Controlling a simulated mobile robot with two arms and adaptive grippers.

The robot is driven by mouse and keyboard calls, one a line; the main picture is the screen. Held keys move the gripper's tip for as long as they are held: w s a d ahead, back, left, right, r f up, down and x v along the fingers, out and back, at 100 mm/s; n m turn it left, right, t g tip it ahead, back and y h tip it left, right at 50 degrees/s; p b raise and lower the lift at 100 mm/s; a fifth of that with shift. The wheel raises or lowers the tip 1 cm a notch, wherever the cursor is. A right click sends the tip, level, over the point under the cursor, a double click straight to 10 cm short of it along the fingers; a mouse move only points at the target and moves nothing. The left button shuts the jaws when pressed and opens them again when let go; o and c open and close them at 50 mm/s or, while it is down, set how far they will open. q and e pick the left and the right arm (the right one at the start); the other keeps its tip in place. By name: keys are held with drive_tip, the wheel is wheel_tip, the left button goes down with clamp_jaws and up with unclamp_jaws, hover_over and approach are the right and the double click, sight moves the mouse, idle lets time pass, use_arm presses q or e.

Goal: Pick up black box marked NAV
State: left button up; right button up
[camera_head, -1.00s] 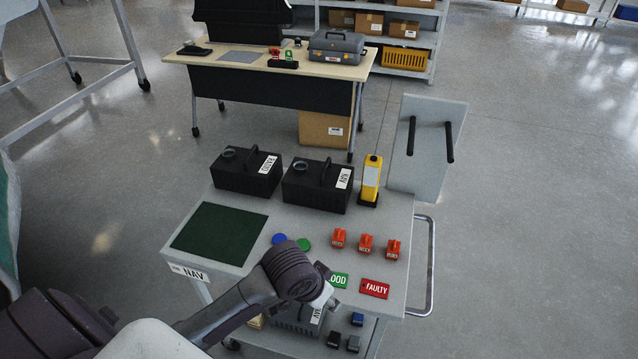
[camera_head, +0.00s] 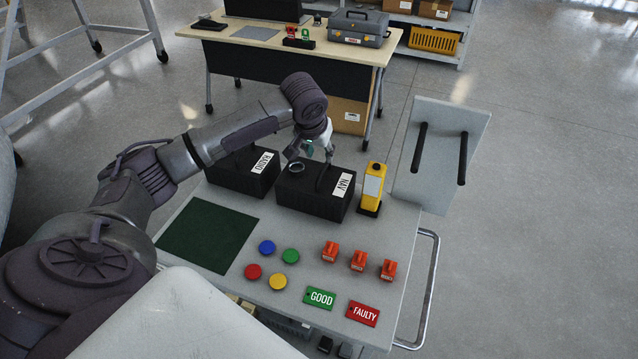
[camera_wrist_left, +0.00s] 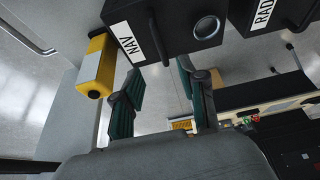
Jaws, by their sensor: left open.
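The black box marked NAV (camera_head: 313,194) stands on the cart top, with a white NAV label, a round dial and a handle on top. In the left wrist view the NAV box (camera_wrist_left: 172,25) shows beyond my fingers. My left gripper (camera_head: 314,151) is above the box's top, near the handle, which it partly covers in the head view. In the left wrist view its two green-padded fingers (camera_wrist_left: 163,95) are apart with nothing between them. My right gripper is not in view.
The black RADIO box (camera_head: 243,174) stands close left of the NAV box, and a yellow device (camera_head: 372,190) close right. The grey cart top (camera_head: 215,283) also holds a green mat (camera_head: 208,228), coloured discs, orange parts and GOOD and FAULTY tags. A workbench stands behind.

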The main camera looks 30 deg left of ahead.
sight(324, 168)
use_arm(q)
drive_tip(key=x, duration=0.3)
drive_tip(key=shift+s+f, duration=0.1)
drive_tip(key=shift+f, duration=0.05)
drive_tip(key=shift+w+x, duration=0.25)
drive_tip(key=shift+x, duration=0.95)
drive_tip(key=shift+w+f+p, duration=0.1)
drive_tip(key=shift+f+p, duration=0.3)
drive_tip(key=shift+p, duration=0.2)
drive_tip(key=shift+p+x, duration=0.35)
drive_tip(key=shift+x, duration=1.75)
drive_tip(key=c, duration=0.7)
clamp_jaws()
drive_tip(key=shift+a+r, duration=0.1)
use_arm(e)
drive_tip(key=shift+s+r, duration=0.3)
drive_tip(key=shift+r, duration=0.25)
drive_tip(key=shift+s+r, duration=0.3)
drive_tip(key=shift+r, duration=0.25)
